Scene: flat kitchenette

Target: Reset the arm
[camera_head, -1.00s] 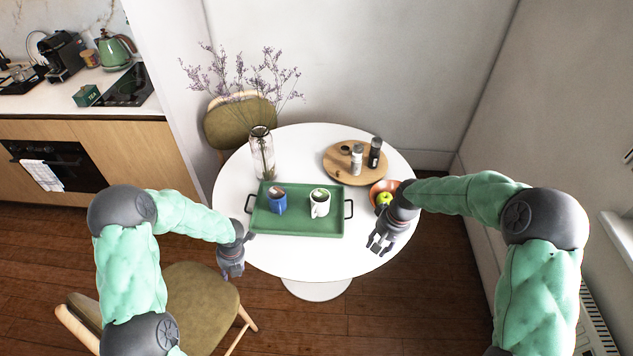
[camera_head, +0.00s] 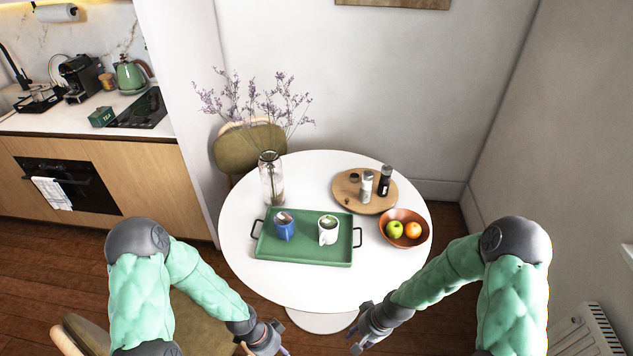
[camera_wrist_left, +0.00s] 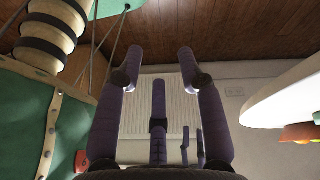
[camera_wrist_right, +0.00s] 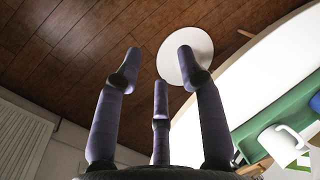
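My left gripper (camera_head: 270,340) hangs below the near left side of the round white table (camera_head: 325,285), close to the bottom edge of the head view. In the left wrist view its fingers (camera_wrist_left: 170,75) are spread apart with nothing between them. My right gripper (camera_head: 362,325) is low in front of the table's near edge, pointing left. Neither gripper touches the tray or the cups.
A green tray (camera_head: 300,256) on the table holds a blue mug (camera_head: 284,230) and a white mug (camera_head: 328,235). A fruit bowl (camera_head: 412,242), a round wooden board (camera_head: 378,204) and a glass vase (camera_head: 271,185) stand around it. Chairs are at the back and front left.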

